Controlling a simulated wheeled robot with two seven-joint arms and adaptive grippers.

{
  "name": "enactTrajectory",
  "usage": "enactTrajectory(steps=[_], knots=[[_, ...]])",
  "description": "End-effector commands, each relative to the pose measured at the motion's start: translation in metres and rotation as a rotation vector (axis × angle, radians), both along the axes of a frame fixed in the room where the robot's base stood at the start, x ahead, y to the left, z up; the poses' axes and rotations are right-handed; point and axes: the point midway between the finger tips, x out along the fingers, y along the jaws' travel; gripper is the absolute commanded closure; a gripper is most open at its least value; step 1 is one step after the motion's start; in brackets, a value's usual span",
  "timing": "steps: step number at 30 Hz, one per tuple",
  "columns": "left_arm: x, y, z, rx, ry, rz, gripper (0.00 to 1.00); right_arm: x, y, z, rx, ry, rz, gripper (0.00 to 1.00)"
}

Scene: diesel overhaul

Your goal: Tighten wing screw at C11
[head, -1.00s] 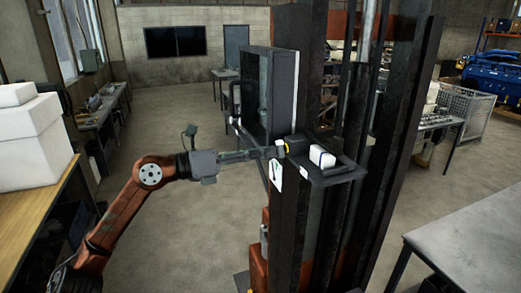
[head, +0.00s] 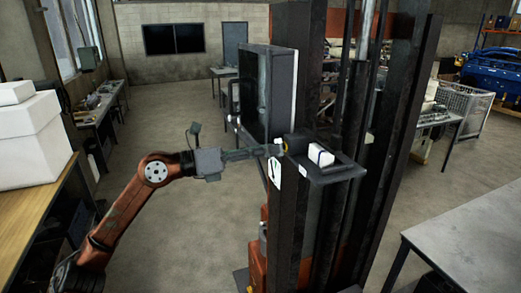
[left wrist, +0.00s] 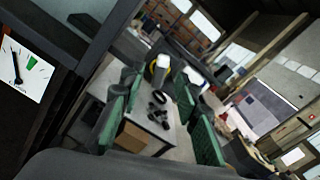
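My left gripper (head: 277,150) reaches in from the left, its fingertips close to the black post and the small shelf (head: 343,173). A small yellow-and-black part (head: 286,148) is just beyond the fingertips. I cannot tell whether they touch. In the left wrist view the two greenish fingers (left wrist: 158,78) stand apart. A pale cylinder (left wrist: 161,62) and a yellow-edged part (left wrist: 150,70) show between their tips. I cannot make out the wing screw or a C11 label for certain. My right gripper is out of view.
A white block (head: 321,154) sits on the shelf. A white tag (head: 275,173) hangs on the post below the fingertips. A dark framed panel (head: 267,92) stands above the gripper. A grey table (head: 475,235) is at right, and white boxes (head: 35,142) at left.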

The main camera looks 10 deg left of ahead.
Motion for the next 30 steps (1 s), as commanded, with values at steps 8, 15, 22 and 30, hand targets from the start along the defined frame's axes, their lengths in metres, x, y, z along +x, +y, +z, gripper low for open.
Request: enactTrajectory(steps=[8,15,22,30], knots=[[0.006,-0.009,0.001,0.0,-0.001,0.0,0.7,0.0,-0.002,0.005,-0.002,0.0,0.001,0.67],[0.011,-0.017,0.001,0.0,0.0,0.0,0.7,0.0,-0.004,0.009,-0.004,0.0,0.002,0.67],[0.015,-0.022,0.0,0.0,0.0,0.0,0.7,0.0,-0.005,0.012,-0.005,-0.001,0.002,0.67],[0.015,-0.022,0.0,0.0,0.0,0.0,0.73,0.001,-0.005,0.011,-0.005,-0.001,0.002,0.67]])
